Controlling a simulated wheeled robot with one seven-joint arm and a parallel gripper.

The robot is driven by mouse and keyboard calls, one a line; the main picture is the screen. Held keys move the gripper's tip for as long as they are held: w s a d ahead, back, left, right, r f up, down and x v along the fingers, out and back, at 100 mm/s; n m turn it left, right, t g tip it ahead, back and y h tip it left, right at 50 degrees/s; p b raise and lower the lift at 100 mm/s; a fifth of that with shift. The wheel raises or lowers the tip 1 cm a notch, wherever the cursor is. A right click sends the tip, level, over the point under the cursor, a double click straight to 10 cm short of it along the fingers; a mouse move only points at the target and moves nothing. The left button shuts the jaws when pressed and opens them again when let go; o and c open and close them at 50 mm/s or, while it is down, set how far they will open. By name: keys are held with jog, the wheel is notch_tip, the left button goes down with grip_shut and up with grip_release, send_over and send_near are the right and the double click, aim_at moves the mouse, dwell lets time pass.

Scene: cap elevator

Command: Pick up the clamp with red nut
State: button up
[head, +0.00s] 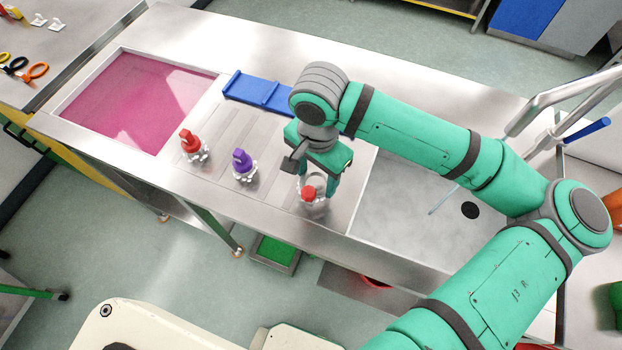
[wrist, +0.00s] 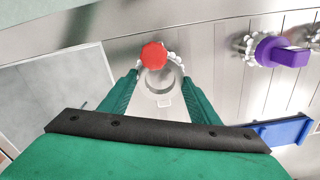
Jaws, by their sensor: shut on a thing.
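The clamp with the red nut (head: 308,194) is a pale metal clamp with a red top, at the right end of the row on the steel counter in the head view. My gripper (head: 318,183) reaches down over it with its fingers on either side. In the wrist view the red nut (wrist: 153,55) is a faceted red knob beyond the fingertips. My gripper (wrist: 160,77) is shut on the pale clamp body, which shows between the green fingers. I cannot tell whether the clamp still touches the counter. Part of the clamp is hidden by the fingers.
A purple-topped clamp (head: 243,164) and another red-topped clamp (head: 192,144) stand to the left on the counter. A blue rail (head: 258,92) lies behind them. A pink-floored basin (head: 140,100) is at far left, and a grey sink (head: 420,205) is at right.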

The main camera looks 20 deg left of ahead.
jog(key=d+r, duration=0.3)
jog(key=r, duration=0.1)
jog(key=shift+s+d, duration=0.2)
jog(key=shift+s, duration=0.15)
jog(key=s+d+r, duration=0.2)
jog(key=d+r, duration=0.2)
jog(key=d, duration=0.5)
jog(key=shift+r, duration=0.15)
jog(key=shift+s, duration=0.1)
